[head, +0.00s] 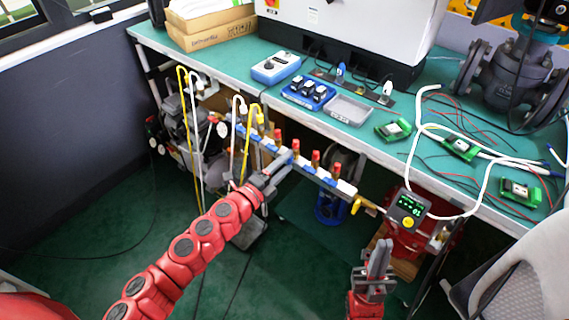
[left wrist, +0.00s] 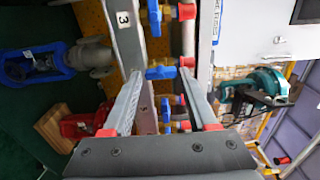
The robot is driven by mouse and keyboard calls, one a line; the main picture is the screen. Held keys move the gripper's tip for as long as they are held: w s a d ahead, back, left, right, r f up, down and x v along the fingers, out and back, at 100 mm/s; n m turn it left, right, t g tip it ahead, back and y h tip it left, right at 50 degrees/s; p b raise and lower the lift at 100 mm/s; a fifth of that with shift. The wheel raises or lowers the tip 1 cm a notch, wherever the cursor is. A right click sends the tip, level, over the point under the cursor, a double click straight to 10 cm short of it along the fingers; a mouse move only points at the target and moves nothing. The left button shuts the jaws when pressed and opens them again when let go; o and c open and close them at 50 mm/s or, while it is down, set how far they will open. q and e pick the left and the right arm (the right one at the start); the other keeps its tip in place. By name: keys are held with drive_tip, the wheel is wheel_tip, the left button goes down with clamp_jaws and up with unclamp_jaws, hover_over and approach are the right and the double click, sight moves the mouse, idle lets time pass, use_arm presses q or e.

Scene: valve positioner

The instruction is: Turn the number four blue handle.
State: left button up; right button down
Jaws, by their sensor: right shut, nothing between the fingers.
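A manifold bar (head: 343,187) with blue handles and red-capped fittings runs along the bench's front edge in the head view. My left gripper (head: 284,165) is at its middle. In the left wrist view its fingers (left wrist: 162,78) are open, with a blue handle (left wrist: 160,72) in line with the gap between their tips; contact cannot be told. Another blue handle (left wrist: 155,14) is above, beside a label "3" (left wrist: 123,19). More handles show between the fingers. No number four label is readable. My right gripper (head: 379,257) is shut and empty, pointing up, below the bench's front edge.
A small device with a lit display (head: 408,208) hangs right of the manifold. Yellow and white hoses (head: 250,135) stand at its left end. The green bench (head: 240,68) holds trays, boards, cables and a flanged valve (head: 512,78). A chair (head: 520,280) is at lower right.

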use_arm(q)
drive_tip(key=shift+s+a, duration=0.4)
drive_tip(key=shift+a, duration=0.05)
drive_tip(key=p+v, duration=0.2)
drive_tip(key=v, duration=1.4)
drive_tip(key=shift+s, duration=0.2)
